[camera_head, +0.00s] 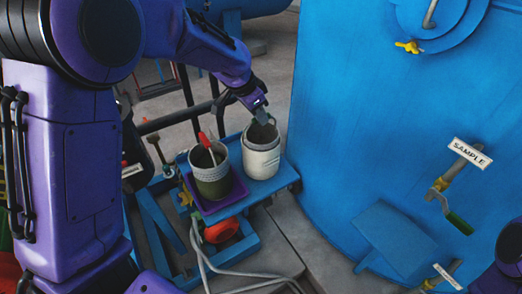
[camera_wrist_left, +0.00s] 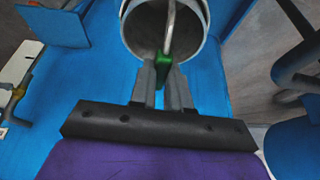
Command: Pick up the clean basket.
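A white basket (camera_head: 262,161), grey inside, stands upright on a blue cart top; its rim and wall also show at the top of the left wrist view (camera_wrist_left: 202,12). A grey rod handle with a green grip (camera_wrist_left: 172,73) rises from it. My left gripper (camera_wrist_left: 163,82) comes from above, with its two grey fingers close together on either side of the green grip; they appear closed on it. In the head view the left gripper (camera_head: 260,112) is at the basket's rim and hides part of the opening. My right gripper is out of view.
A second, green-and-grey basket (camera_head: 211,180) with a red grip (camera_head: 205,140) stands in a purple tray (camera_head: 237,193) left of the white basket. The blue cart top (camera_head: 285,178) is small. A large blue vessel (camera_head: 380,130) with SAMPLE-tagged valve (camera_head: 468,152) fills the right.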

